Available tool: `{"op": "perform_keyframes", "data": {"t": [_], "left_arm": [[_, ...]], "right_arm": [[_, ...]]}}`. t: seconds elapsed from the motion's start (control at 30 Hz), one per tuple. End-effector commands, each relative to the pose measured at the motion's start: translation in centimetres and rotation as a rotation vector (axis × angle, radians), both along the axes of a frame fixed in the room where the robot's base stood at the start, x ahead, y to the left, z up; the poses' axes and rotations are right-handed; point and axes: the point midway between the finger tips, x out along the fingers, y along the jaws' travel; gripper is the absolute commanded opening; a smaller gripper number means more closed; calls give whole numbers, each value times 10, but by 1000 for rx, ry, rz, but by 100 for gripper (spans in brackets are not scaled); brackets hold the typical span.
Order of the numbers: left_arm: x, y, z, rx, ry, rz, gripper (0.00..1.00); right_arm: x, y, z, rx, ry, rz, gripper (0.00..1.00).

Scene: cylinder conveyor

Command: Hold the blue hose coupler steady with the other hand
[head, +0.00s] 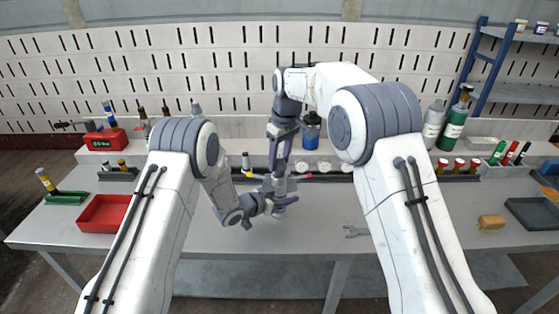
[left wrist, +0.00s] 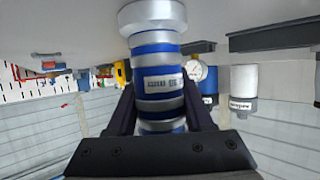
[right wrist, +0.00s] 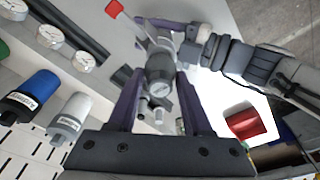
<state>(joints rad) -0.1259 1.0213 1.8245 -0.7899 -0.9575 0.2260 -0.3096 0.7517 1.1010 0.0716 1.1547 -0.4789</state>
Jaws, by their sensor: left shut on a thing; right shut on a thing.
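The blue hose coupler (left wrist: 154,60), banded blue and silver with a white label, stands between the fingers of my left gripper (left wrist: 160,105) in the left wrist view. My left gripper is shut on it; its lower end is partly hidden by the gripper. In the head view, my left gripper (head: 280,202) is just below my right gripper (head: 281,172), above the bench middle. Whether this fitting joins the coupler is hidden.
Round gauges (right wrist: 48,36) and blue and white cylinders (right wrist: 68,118) line the rear of the bench. A wrench (head: 356,231) lies right of the grippers. A red tray (head: 103,213) is at left, a dark tray (head: 533,213) at right. The front middle is clear.

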Motion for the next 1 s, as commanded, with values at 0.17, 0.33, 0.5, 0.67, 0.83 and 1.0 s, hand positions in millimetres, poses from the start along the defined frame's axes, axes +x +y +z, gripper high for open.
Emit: {"op": "perform_keyframes", "data": {"t": [0.17,0.33,0.5,0.67,0.83,1.0], "left_arm": [[0,0,1,0,-1,0,0],[0,0,1,0,-1,-1,0],[0,0,1,0,-1,-1,0],[0,0,1,0,-1,-1,0],[0,0,1,0,-1,-1,0],[0,0,1,0,-1,-1,0]], "right_arm": [[0,0,7,1,-1,0,0],[0,0,11,0,-1,0,0],[0,0,17,1,-2,0,0],[0,0,29,1,-2,0,0],[0,0,36,0,-1,0,0],[0,0,42,1,-2,0,0]]}}
